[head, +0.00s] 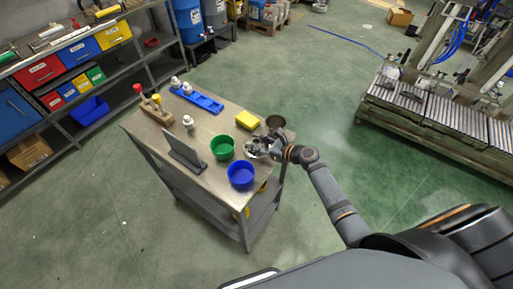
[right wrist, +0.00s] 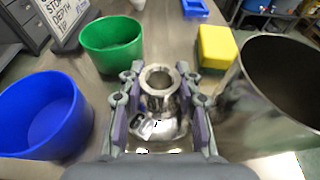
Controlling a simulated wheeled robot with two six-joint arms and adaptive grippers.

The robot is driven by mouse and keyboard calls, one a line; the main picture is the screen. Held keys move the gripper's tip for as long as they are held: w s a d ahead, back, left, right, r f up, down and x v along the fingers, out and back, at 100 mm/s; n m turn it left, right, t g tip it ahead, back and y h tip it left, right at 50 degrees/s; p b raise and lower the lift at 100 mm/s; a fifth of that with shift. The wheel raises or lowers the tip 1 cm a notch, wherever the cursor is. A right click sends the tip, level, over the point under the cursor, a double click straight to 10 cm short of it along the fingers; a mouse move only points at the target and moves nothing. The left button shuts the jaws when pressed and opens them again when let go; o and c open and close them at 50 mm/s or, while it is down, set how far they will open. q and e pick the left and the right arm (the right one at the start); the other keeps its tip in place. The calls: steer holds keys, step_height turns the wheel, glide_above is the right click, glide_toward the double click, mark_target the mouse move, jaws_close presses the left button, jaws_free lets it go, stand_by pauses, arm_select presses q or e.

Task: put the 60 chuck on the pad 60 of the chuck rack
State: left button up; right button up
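The metal chuck (right wrist: 158,105) has a round open top and a flared base with a partly readable label that starts with 6. It stands between the fingers of my right gripper (right wrist: 162,85) in the right wrist view. The fingers are spread on either side of it, with narrow gaps visible. In the head view the right gripper (head: 268,147) is over the table's right end, mostly hiding the chuck. The blue rack (head: 208,103) lies at the table's far side with pale pieces at its left end. Its pad labels are too small to read. My left gripper is out of view.
Around the gripper stand a green bowl (head: 222,147), a blue bowl (head: 241,175), a yellow block (head: 248,120) and a metal container (head: 275,122). A dark sign (head: 183,150), a wooden holder (head: 156,112) and a loose pale piece (head: 188,121) stand further left.

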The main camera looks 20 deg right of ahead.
jaws_close()
steer(key=shift+w, duration=0.1)
steer(key=shift+r, duration=0.65)
steer(key=s+d+r+p, duration=0.1)
steer(key=s+d+r, duration=0.1)
steer(key=s+r, duration=0.4)
steer(key=s+d+r+p, duration=0.1)
steer(key=s+d+r, duration=0.1)
steer(key=s+r, duration=0.3)
steer(key=shift+s+d+r, duration=0.3)
steer(key=shift+s+r, duration=0.05)
steer(key=shift+s, duration=0.7)
steer(key=shift+d, duration=0.1)
